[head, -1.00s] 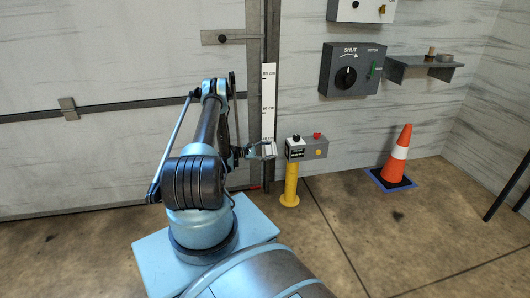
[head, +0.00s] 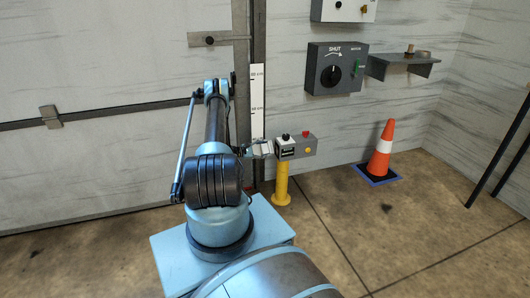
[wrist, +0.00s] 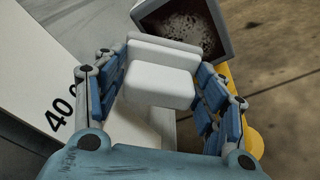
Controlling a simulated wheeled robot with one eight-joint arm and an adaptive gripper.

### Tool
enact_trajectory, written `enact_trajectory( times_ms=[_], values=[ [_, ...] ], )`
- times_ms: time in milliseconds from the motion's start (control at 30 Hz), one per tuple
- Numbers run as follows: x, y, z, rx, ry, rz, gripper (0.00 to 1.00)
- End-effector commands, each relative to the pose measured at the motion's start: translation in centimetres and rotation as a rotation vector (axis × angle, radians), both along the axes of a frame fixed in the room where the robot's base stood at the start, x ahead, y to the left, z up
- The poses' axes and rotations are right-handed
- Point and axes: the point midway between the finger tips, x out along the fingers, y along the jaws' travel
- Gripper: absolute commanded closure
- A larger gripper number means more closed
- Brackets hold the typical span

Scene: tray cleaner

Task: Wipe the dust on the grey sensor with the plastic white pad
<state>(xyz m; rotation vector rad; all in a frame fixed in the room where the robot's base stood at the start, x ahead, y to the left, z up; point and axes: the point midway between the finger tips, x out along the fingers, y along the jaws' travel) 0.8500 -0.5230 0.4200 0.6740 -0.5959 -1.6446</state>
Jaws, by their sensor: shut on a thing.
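The grey sensor (head: 309,148) is a box on a yellow post in front of the wall. In the wrist view its grey frame (wrist: 222,16) surrounds a dark face with pale speckled dust (wrist: 188,28). My gripper (head: 256,149) is just left of the box in the head view. In the wrist view my gripper (wrist: 162,82) is shut on the white pad (wrist: 158,84), its blue fingers on either side. The pad's far edge overlaps the lower left of the dusty face in the picture. I cannot tell whether they touch.
The yellow post (head: 281,184) stands on the floor beside a white measuring strip (head: 257,105). An orange cone (head: 380,155) stands to the right. A SHUT control box (head: 337,68) and a grey shelf (head: 402,66) are on the wall. Floor between post and cone is clear.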

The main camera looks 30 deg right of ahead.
Motion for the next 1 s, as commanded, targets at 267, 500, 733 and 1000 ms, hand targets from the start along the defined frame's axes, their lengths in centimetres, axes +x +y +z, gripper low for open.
enact_trajectory(
  times_ms=[267, 500, 733, 1000],
  values=[
    [0.07, 0.17, 0.01, 0.000, 0.000, 0.001, 0.55],
    [0.07, 0.08, 0.02, 0.000, 0.000, 0.001, 0.55],
    [0.00, -0.24, 0.02, 0.000, 0.000, 0.001, 0.55],
    [-0.10, -0.66, 0.02, 0.000, 0.000, 0.001, 0.55]
  ],
)
